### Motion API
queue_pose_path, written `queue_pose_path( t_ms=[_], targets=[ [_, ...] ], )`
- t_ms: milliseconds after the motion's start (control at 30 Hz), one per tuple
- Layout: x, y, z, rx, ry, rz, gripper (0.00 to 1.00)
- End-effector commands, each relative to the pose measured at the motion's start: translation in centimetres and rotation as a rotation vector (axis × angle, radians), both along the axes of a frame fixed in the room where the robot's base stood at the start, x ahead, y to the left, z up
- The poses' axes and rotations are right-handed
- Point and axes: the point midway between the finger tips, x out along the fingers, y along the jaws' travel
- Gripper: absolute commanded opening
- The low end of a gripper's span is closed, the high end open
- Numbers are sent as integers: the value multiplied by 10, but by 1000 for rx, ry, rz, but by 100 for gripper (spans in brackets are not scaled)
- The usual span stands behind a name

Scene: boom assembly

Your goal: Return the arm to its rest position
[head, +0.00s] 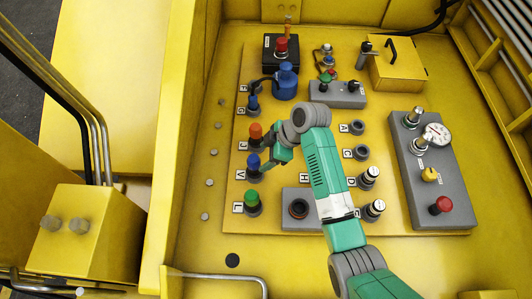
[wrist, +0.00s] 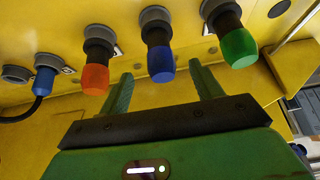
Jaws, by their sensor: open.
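My arm reaches in from the lower right in the head view, with grey joints and teal-green links. My gripper (wrist: 162,88) is open in the wrist view, its two green fingers apart with nothing visible between them except the blue-capped connector (wrist: 160,62) beyond. In the head view my gripper (head: 272,162) hangs over the left column of connectors, close to the blue-capped connector (head: 253,166). Whether a finger touches it, I cannot tell. An orange-capped connector (wrist: 95,78) is left of the fingers in the wrist view, and a green-capped one (wrist: 238,48) is right of them.
A grey box with a gauge (head: 436,134) and a red knob (head: 442,204) stands to the right. A black box with a red button (head: 281,48) and a blue fitting (head: 286,82) are at the back. Yellow walls border the panel; a rail (head: 220,276) is in front.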

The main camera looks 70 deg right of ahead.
Motion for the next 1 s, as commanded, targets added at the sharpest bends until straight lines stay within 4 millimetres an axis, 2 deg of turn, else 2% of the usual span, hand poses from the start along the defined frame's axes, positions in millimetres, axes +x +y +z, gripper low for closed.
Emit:
queue_pose_path(
  t_ms=[500,567,667,767,800,867,900,967,1000],
  targets=[
    [0,0,0,0,0,0,65],
    [6,1,6,-12,-4,-2,65],
    [41,6,43,-83,-40,-19,65],
    [100,24,108,-192,-133,-60,65],
    [122,34,136,-230,-183,-79,65],
    [151,52,177,-274,-263,-108,65],
    [168,66,204,-298,-320,-123,65],
    [191,90,245,-322,-411,-144,65],
    [204,107,274,-333,-477,-159,65]
  ],
)
